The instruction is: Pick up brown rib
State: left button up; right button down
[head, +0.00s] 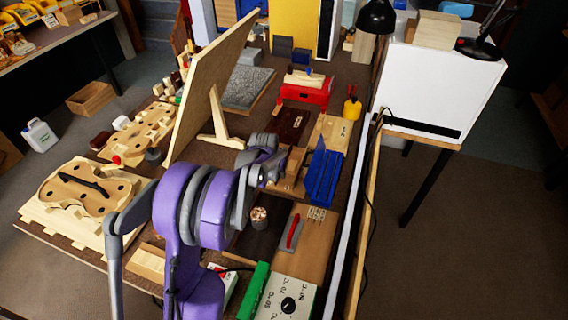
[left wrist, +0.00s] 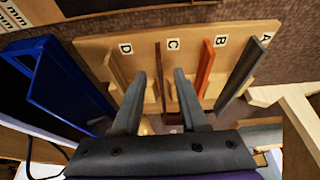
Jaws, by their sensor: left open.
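In the left wrist view a light wooden rack (left wrist: 142,42) carries upright strips at the labels D, C, B and A. The brown rib (left wrist: 162,76) stands at C, a dark, narrow strip. My left gripper (left wrist: 160,72) is open, and in this view the rib's strip lies between its two fingertips. I cannot tell whether either finger touches it. A pale strip (left wrist: 116,72) stands at D, an orange-brown one (left wrist: 205,66) at B and a grey one (left wrist: 241,72) at A. In the head view my left wrist hides part of the rack. My right gripper is not in view.
A blue tray (head: 323,177) stands right beside the rack. A red-handled tool (head: 294,232) and a round pot (head: 259,217) are nearer. A large wooden panel (head: 210,85) leans up behind my arm. A violin body (head: 85,190) lies at the left.

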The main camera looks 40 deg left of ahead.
pick_arm(q)
jog(key=x, duration=0.2)
jog(key=shift+w+a+f, duration=0.1)
jog(key=shift+w+f, duration=0.05)
jog(key=shift+f, duration=0.1)
grip_shut()
jog(key=shift+r, duration=0.1)
